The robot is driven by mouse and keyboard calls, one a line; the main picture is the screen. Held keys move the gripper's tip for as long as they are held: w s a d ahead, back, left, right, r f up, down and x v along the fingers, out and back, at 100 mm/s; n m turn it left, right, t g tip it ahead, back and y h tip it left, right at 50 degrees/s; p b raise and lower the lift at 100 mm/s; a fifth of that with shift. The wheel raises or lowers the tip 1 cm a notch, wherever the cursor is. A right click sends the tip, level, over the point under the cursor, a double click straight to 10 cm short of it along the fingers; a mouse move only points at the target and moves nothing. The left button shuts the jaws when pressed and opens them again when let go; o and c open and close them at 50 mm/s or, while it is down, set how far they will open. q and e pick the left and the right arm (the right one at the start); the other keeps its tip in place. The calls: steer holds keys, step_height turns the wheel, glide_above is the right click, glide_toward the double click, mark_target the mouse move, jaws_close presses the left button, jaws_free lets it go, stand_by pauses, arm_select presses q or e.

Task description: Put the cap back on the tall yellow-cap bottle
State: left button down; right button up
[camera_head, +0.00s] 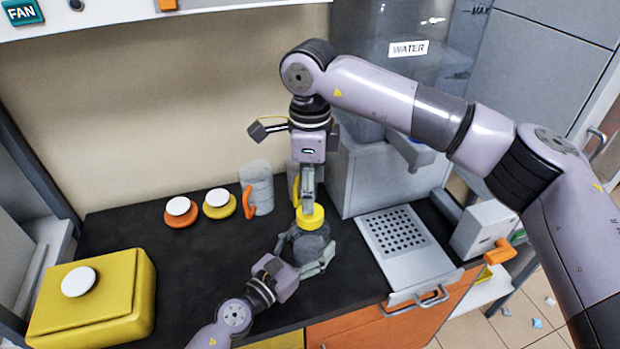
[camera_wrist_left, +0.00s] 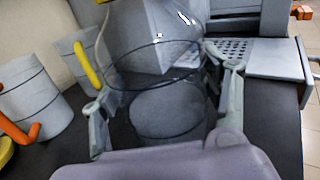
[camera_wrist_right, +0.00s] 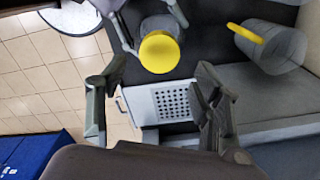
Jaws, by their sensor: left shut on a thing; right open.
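The tall clear grey bottle (camera_head: 310,246) stands on the black counter, its body also large in the left wrist view (camera_wrist_left: 160,90). The yellow cap (camera_head: 311,216) sits at the top of the bottle in the head view. It also shows over the bottle in the right wrist view (camera_wrist_right: 159,52). Whether it is fully seated cannot be told. My left gripper (camera_head: 306,262) is shut around the bottle's body, with a finger on each side in its wrist view (camera_wrist_left: 165,100). My right gripper (camera_head: 308,190) points down just above the cap. Its fingers (camera_wrist_right: 158,100) are apart and empty.
A mug with an orange handle (camera_head: 257,187) and a yellow-handled mug (camera_wrist_left: 75,60) stand behind the bottle. Two small round pots (camera_head: 181,211) (camera_head: 219,203) and a yellow box (camera_head: 92,305) are left. A perforated metal tray (camera_head: 399,228) and the water unit (camera_head: 385,175) are right.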

step_height(320, 180, down, 6)
steer(key=shift+f, duration=0.25)
steer(key=shift+c, duration=0.2)
steer(key=c, duration=1.2)
steer(key=o, duration=1.4)
steer(key=shift+c, duration=0.2)
step_height(320, 180, up, 12)
